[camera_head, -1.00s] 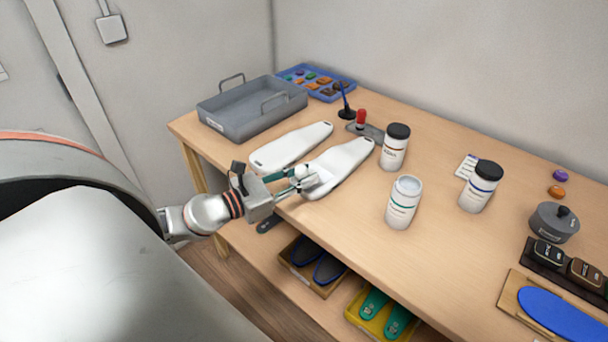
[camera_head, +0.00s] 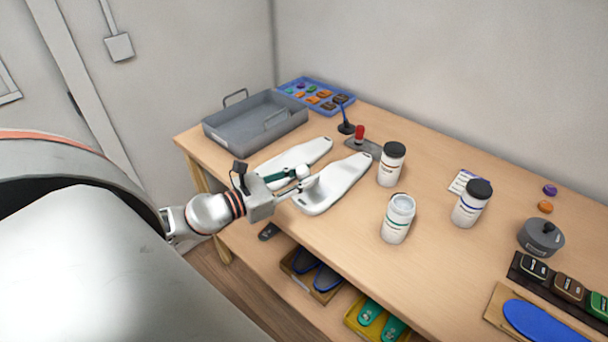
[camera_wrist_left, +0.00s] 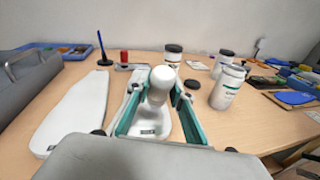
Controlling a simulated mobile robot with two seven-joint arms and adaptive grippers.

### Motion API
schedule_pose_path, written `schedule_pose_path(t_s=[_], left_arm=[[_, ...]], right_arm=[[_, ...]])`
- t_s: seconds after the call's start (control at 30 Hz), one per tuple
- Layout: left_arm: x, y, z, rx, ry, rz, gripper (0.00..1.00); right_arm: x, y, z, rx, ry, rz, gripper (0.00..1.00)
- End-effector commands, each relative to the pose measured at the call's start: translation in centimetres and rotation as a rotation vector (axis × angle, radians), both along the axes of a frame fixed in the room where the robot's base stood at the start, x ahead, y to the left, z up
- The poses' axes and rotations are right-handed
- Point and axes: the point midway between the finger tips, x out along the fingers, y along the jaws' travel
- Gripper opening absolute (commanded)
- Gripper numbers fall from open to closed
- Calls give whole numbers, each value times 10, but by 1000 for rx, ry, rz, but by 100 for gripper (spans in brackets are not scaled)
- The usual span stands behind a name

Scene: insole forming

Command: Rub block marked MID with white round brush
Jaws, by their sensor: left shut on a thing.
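Two white foot-shaped blocks lie side by side near the front left of the table, the left one (camera_head: 308,152) and the right one (camera_head: 345,184). Each bears a small dark label in the left wrist view, unreadable here, so I cannot tell which is marked MID. My left gripper (camera_head: 299,182) is shut on the white round brush (camera_wrist_left: 160,84), a rounded white knob between the green-edged fingers. The brush is above the right block in the left wrist view; its underside is hidden, so contact is unclear. My right gripper is not in view.
A grey tray (camera_head: 222,138) stands at the left, with a blue sorting tray (camera_head: 326,107) behind. Black-lidded jars (camera_head: 391,165) (camera_head: 470,204) and an open white jar (camera_head: 397,219) stand right of the blocks. A red-knobbed stand (camera_head: 359,134) is behind.

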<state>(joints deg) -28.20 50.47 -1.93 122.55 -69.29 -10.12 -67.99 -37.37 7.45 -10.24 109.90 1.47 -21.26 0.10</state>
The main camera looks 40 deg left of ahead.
Motion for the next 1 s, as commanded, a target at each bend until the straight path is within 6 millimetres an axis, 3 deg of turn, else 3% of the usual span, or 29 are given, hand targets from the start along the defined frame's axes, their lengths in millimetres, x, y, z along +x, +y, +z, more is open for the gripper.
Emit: schedule_pose_path(t_s=[0.17,0.6,1.0], left_arm=[[0,0,0,0,0,0,0],[0,0,28,1,0,-2,0],[0,0,29,0,0,0,0]], right_arm=[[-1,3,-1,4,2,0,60],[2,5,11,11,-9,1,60],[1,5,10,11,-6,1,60]])
